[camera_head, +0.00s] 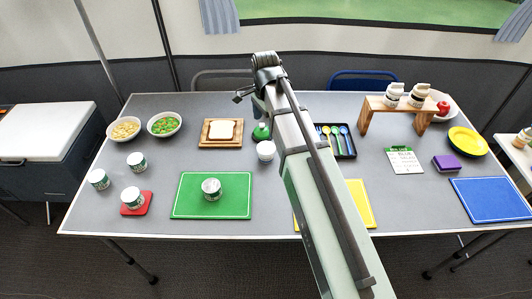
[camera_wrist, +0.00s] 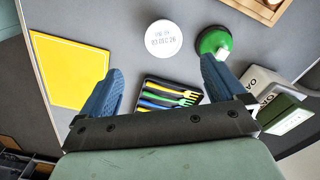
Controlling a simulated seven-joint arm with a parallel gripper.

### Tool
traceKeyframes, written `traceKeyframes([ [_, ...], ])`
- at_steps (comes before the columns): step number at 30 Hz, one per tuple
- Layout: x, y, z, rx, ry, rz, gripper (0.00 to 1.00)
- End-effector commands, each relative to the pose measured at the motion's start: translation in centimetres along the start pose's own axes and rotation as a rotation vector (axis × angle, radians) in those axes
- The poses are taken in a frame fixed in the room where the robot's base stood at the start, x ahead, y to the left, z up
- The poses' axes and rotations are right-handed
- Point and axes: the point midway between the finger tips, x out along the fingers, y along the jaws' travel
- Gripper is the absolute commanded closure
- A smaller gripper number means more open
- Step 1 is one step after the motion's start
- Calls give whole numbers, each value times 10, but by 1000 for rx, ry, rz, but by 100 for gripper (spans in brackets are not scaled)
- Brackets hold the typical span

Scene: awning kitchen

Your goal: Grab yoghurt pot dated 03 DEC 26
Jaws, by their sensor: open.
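A white round pot (camera_wrist: 163,38) shows its lid in the wrist view, and the lid reads 03 DEC 26. It stands apart from my gripper, just beyond the fingertips. My gripper (camera_wrist: 158,66) is open and empty, with its blue fingers to either side. In the head view a white pot (camera_head: 266,150) beside my arm appears to be the same one. Other white pots stand on the left: one on the green board (camera_head: 211,189), one on the red mat (camera_head: 133,200), and two on the bare table (camera_head: 98,179) (camera_head: 136,161). Their dates are too small to read.
A green round object (camera_wrist: 214,41) stands close right of the dated pot. A black tray of coloured cutlery (camera_wrist: 168,94) lies below the fingers. Cartons (camera_wrist: 268,90) stand near the right finger. A yellow board (camera_wrist: 68,70) lies left; grey table between is clear.

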Motion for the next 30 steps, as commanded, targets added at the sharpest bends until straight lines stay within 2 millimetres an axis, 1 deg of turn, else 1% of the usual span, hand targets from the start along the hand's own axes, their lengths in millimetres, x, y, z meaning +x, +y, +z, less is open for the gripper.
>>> traceKeyframes([
  [6,0,-3,-1,-142,1,-4,3],
  [11,6,-3,-1,-177,1,-2,3],
  [14,18,-2,-1,-178,0,-1,3],
  [24,65,-3,-1,-176,1,-2,3],
  [30,82,-3,-2,-176,1,-3,3],
])
